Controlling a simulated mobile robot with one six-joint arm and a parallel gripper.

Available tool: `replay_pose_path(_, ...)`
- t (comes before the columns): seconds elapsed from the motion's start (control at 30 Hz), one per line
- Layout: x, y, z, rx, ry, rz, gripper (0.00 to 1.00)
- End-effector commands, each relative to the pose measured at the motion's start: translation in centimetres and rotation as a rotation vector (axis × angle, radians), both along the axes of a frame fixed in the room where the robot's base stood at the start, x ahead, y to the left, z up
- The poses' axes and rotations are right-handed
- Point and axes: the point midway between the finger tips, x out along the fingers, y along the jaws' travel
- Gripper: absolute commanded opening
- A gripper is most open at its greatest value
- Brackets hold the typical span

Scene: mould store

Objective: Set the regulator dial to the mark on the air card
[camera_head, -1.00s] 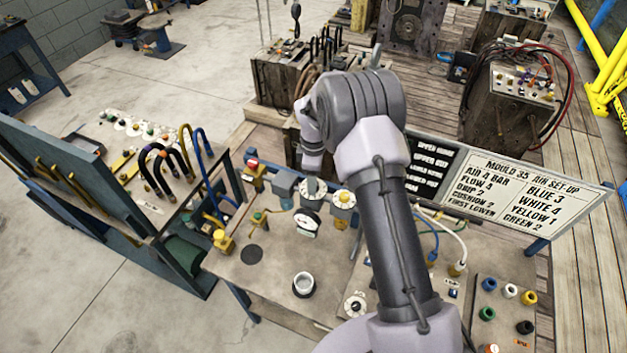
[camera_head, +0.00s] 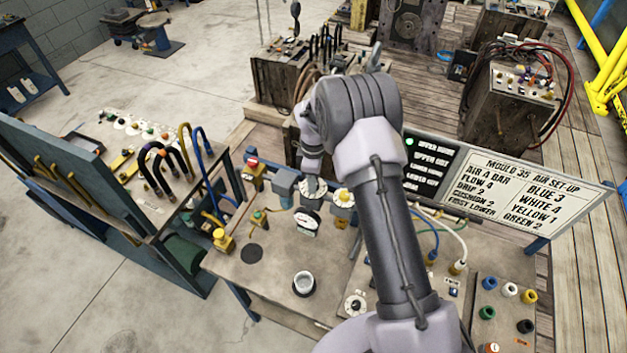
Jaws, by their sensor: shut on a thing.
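The air card (camera_head: 515,195) stands tilted at the back right of the bench, headed "Mould 35 air set-up". The regulator dial (camera_head: 312,202) is a round pale dial on a grey body at the bench's back. My gripper (camera_head: 311,186) comes down over it and is shut on its knob; the jaws partly hide the knob and its setting. A round white gauge (camera_head: 305,223) faces up in front of the dial; its reading is too small to tell. A second dial (camera_head: 343,197) with a yellow knob sits just to the right.
A black panel (camera_head: 430,165) with white labels and a lit green lamp adjoins the card. A rack of curved hoses (camera_head: 165,175) is at left. My arm covers the bench's middle.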

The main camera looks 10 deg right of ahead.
Motion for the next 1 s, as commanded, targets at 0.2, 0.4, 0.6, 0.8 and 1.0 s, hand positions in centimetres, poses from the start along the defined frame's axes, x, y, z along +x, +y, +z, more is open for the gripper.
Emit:
replay_pose_path(0.2, 0.08, 0.0, -0.25, 0.0, -0.002, -0.101, 0.0)
replay_pose_path(0.4, 0.09, -0.02, -0.34, 0.0, -0.003, -0.271, 0.0)
replay_pose_path(0.6, 0.09, 0.0, -0.3, 0.0, -0.002, -0.463, 0.0)
replay_pose_path(0.8, 0.09, 0.01, -0.23, 0.001, -0.002, -0.654, 0.0)
replay_pose_path(1.0, 0.09, 0.0, -0.2, 0.001, -0.002, -0.844, 0.0)
